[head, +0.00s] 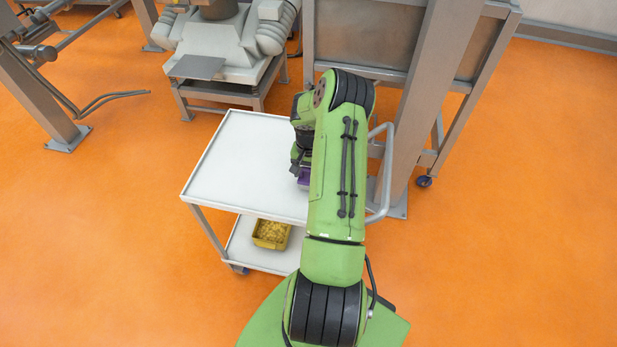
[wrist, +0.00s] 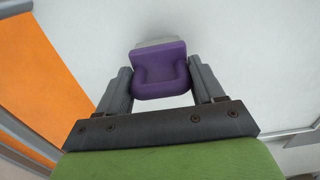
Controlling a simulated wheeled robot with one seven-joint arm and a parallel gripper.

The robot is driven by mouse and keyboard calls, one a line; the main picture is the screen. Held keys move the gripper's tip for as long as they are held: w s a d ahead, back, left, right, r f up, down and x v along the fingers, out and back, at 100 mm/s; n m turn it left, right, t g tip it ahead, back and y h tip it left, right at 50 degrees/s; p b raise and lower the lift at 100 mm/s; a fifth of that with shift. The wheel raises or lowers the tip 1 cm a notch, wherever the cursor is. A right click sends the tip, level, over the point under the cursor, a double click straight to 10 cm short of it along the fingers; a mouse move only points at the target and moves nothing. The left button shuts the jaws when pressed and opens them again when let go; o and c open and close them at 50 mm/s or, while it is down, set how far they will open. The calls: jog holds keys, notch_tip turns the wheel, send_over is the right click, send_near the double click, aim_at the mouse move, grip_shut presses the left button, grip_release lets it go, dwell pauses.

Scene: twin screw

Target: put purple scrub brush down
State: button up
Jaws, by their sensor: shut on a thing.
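The purple scrub brush (wrist: 160,74) is between the two fingers of my gripper (wrist: 158,82) in the wrist view. A light grey part shows at its far end. My gripper is shut on it. The white top of the cart (wrist: 230,30) lies behind the brush. In the head view, a small bit of the purple brush (head: 303,178) shows over the right part of the white cart top (head: 235,165). My green arm hides the rest of it and most of the gripper. I cannot tell whether the brush touches the cart top.
A yellow bin (head: 271,234) with yellow contents stands on the cart's lower shelf. The left and middle of the cart top are clear. A grey post (head: 425,100) and the cart's handle (head: 386,170) are close to the right of my arm.

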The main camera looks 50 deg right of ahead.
jog(key=shift+f, duration=0.9)
jog(key=shift+s+a+f, duration=0.1)
jog(key=shift+s+f, duration=0.05)
jog(key=shift+f, duration=0.05)
jog(key=shift+c, duration=0.4)
jog(key=shift+s+a, duration=0.1)
jog(key=shift+a, duration=0.05)
jog(key=o, duration=1.2)
jog(key=shift+f, duration=0.1)
jog(key=shift+w+d+f, duration=0.1)
jog(key=shift+w+d, duration=0.1)
jog(key=shift+d, duration=0.15)
jog(key=r, duration=1.6)
jog(key=shift+w, duration=0.2)
